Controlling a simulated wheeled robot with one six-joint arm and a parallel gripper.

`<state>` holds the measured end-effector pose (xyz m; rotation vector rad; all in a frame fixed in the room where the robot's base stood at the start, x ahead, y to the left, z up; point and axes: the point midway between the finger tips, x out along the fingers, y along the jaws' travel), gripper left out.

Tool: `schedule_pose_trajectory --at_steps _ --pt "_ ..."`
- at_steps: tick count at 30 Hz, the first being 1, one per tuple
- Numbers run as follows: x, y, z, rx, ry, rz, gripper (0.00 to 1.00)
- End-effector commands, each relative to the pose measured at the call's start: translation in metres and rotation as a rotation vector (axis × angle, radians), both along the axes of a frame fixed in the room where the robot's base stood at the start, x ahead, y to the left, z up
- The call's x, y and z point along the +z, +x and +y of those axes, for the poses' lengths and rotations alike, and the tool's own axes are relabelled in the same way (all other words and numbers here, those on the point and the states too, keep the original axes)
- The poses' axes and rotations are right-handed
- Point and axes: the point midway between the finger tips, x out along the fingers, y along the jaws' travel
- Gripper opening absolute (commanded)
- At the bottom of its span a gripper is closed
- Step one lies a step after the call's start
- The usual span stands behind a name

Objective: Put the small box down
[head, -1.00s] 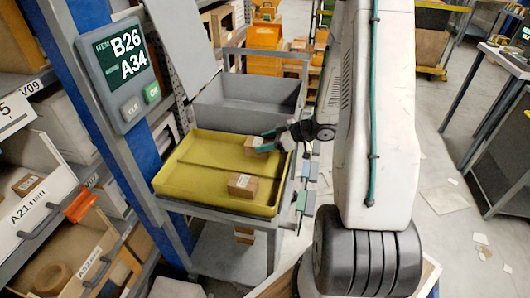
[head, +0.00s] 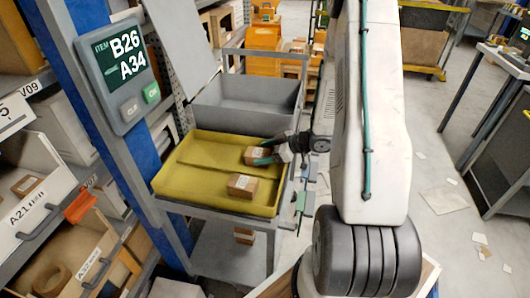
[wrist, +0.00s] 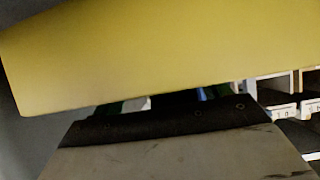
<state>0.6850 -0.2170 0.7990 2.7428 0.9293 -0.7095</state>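A small brown cardboard box (head: 254,154) is at the right side of the yellow tray (head: 195,183). My gripper (head: 264,158) is at this box, coming from the right, with a teal finger along its near side. It looks shut on the box; the far finger is hidden. I cannot tell whether the box touches the tray floor. A second small box with a white label (head: 242,186) sits in the tray, nearer the front edge and apart from the first. The wrist view shows a broad yellow surface (wrist: 160,55) above a dark gripper body; no box shows there.
A grey bin (head: 247,104) stands behind the tray. A sign reading B26 A34 (head: 123,60) is on a blue post at left. Shelf bins, one with a small box (head: 27,184), line the left. The left half of the tray is clear.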

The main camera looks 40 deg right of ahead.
Motion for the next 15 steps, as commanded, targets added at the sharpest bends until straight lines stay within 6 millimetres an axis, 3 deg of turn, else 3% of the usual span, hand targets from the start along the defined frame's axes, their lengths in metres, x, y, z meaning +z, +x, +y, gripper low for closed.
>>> schedule_pose_trajectory --at_steps 7,15 --pt "0.008 -0.005 -0.005 -0.003 -0.002 -0.002 0.76" --pt "0.035 -0.044 -0.036 -0.006 -0.003 -0.002 0.76"
